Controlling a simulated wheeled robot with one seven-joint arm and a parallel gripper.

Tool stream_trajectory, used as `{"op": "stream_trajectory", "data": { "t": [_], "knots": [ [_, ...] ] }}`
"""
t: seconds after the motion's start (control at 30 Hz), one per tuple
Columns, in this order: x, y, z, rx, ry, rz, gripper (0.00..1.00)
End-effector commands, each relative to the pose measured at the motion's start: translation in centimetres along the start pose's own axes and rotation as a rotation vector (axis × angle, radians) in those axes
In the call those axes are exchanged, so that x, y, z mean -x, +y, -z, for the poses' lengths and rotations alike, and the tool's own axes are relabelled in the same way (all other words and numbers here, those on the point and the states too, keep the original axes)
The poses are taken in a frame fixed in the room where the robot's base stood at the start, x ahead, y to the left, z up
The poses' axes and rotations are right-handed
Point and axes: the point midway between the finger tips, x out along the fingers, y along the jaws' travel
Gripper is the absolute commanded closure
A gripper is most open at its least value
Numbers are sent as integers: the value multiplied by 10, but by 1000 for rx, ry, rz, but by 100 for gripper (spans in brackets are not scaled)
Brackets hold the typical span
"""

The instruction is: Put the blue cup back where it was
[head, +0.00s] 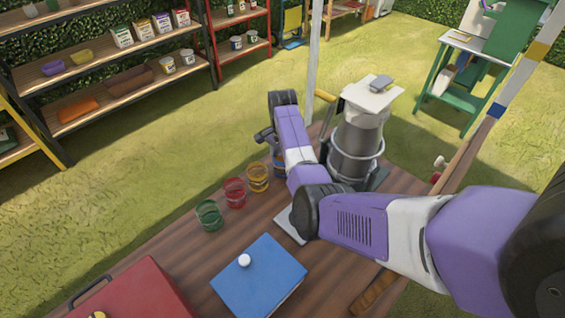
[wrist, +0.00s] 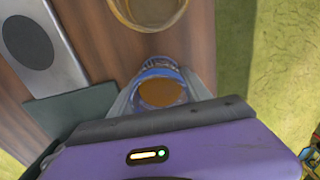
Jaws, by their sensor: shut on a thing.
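The blue cup (head: 279,164) shows only in part behind my arm in the head view, in line with the yellow cup (head: 258,178), red cup (head: 235,193) and green cup (head: 209,216). In the wrist view the blue cup (wrist: 160,70) sits between the fingers of my gripper (wrist: 160,92), which is shut on it. Its inside looks brownish-orange. The yellow cup (wrist: 147,12) is just beyond it, apart from it. I cannot tell whether the blue cup's base touches the table. The gripper's fingers are hidden in the head view.
A large grey canister machine (head: 357,140) stands right of my gripper. A blue box with a white knob (head: 260,280) and a red box (head: 135,295) are at the table's front. A grey plate with a dark oval (wrist: 30,45) lies beside the cups. Shelves stand behind.

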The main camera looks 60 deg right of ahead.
Motion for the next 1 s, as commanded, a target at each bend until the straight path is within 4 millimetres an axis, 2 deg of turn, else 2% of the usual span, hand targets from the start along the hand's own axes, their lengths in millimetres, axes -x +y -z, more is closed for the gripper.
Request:
{"op": "stream_trajectory", "data": {
  "t": [0.17, 0.2, 0.3, 0.57, 0.73, 0.87, 1.0],
  "knots": [
    [-3, 0, 0, 0, 0, 0, 98],
    [-3, 0, 0, 0, 0, 0, 40],
    [-3, 0, 0, 0, 0, 0, 22],
    [-3, 0, 0, 1, 0, 0, 22],
    [5, -1, 0, 1, 1, 1, 22],
    [24, -1, 0, 1, 3, 4, 22],
    [53, -1, 0, 1, 3, 4, 22]
  ]
}}
